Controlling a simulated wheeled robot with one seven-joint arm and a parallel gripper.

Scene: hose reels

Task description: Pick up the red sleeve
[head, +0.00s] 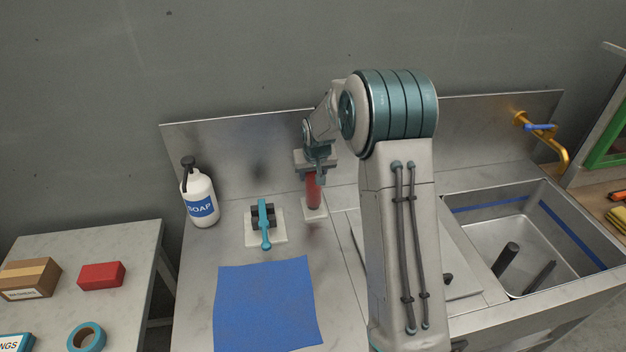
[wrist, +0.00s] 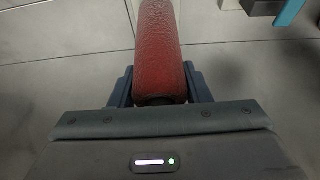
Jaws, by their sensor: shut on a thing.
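The red sleeve (head: 314,190) stands upright at the back of the metal counter, over a small pale base plate (head: 315,214). My gripper (head: 314,176) is at its upper part, with the fingers shut on it. In the wrist view the red sleeve (wrist: 159,50) has a rough surface and sits between the two dark fingers of my gripper (wrist: 160,88). I cannot tell whether the sleeve's lower end touches the plate.
A teal-handled clamp (head: 264,222) on a pale plate stands just left of the sleeve. A soap bottle (head: 199,196) is farther left, and a blue mat (head: 267,305) lies in front. A sink (head: 520,235) is at right. The metal backsplash (head: 235,155) rises close behind.

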